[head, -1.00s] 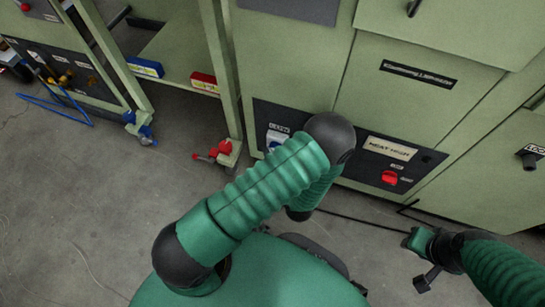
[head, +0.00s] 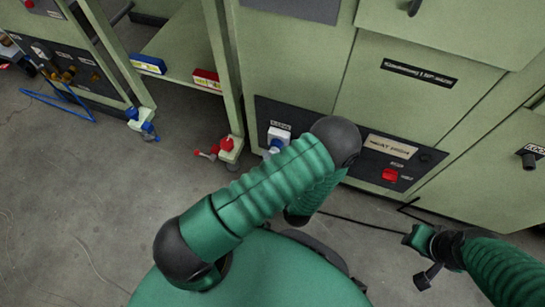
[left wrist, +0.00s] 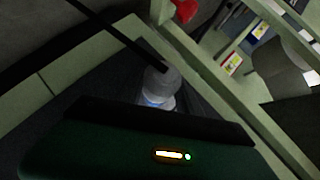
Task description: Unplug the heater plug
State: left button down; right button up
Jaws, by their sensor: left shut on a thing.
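The heater plug (left wrist: 160,84) is a pale, whitish cylinder with a blue ring in the left wrist view. In the head view its blue part (head: 274,147) shows at a white socket plate (head: 279,134) on the dark panel, partly hidden by my left forearm. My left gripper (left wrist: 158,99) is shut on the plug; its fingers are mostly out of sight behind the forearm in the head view. Whether the plug is still seated cannot be told. My right gripper (head: 424,246) is low at the right, clear of the panel, and its jaws are too small to read.
The dark panel also carries a label (head: 390,146) and a red switch (head: 389,175) on the green cabinet (head: 300,60). Open floor (head: 80,200) lies lower left.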

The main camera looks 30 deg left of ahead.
pick_arm(q)
jog(key=shift+s+d+p, duration=0.2)
jog(key=shift+s, duration=0.6)
jog(key=shift+s+d+p, duration=0.15)
jog(key=shift+s+p, duration=0.05)
jog(key=shift+s, duration=0.55)
jog(key=shift+s, duration=0.15)
